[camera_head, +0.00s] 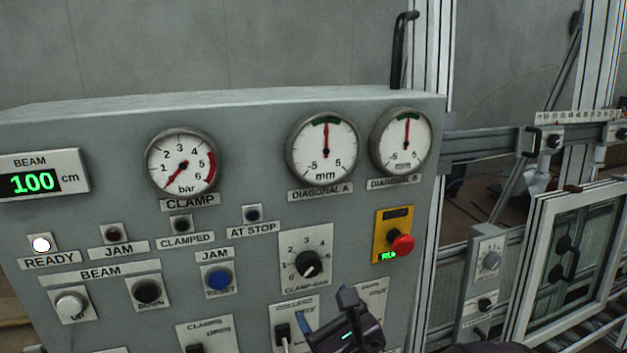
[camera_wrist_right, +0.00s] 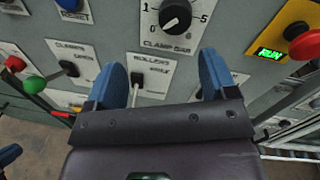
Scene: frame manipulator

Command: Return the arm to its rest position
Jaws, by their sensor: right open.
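My right gripper (camera_head: 327,308) is at the bottom centre of the head view, in front of the lower part of the grey control panel (camera_head: 100,130). In the right wrist view its two blue fingers (camera_wrist_right: 170,80) are spread apart with nothing between them. Beyond the gap is the rollers switch (camera_wrist_right: 137,78) on its white plate. The clamp-bar knob (camera_wrist_right: 175,17) is above the fingers, and it also shows in the head view (camera_head: 308,264). I cannot tell whether the fingers touch the panel. My left gripper is not in the head view.
The red stop button (camera_head: 402,244) on a yellow plate sits right of my right gripper, with a green RUN display. The READY lamp (camera_head: 41,245) is lit white. The beam display (camera_head: 35,182) reads 100 cm. A metal frame (camera_head: 575,260) stands at the right.

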